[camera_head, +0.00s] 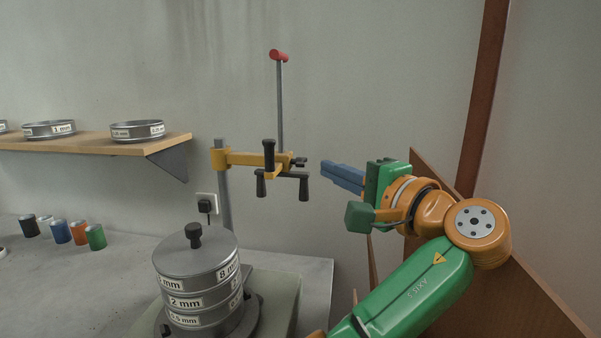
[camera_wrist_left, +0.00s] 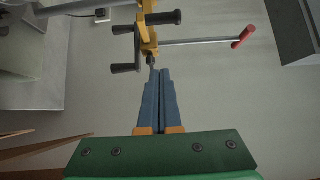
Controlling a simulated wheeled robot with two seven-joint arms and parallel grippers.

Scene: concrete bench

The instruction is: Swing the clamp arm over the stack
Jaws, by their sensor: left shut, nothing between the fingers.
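The yellow clamp arm (camera_head: 245,159) reaches right from a grey post (camera_head: 224,190) behind the sieve stack (camera_head: 198,285). It carries black knobs and an upright grey lever with a red grip (camera_head: 278,56). The stack is round metal sieves with a lid and black knob, on a round base; the clamp arm's end is up and to its right. My left gripper (camera_head: 324,169) is shut and empty, its blue fingers just right of the clamp's end. In the left wrist view the fingertips (camera_wrist_left: 158,72) point at the clamp arm (camera_wrist_left: 147,35); whether they touch it is unclear.
A wooden shelf (camera_head: 90,145) with sieves (camera_head: 137,131) is on the wall at left. Several coloured cylinders (camera_head: 79,232) stand on the bench (camera_head: 60,285). A socket with a black plug (camera_head: 206,204) is behind the post. Brown boards (camera_head: 440,175) stand at right behind my arm.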

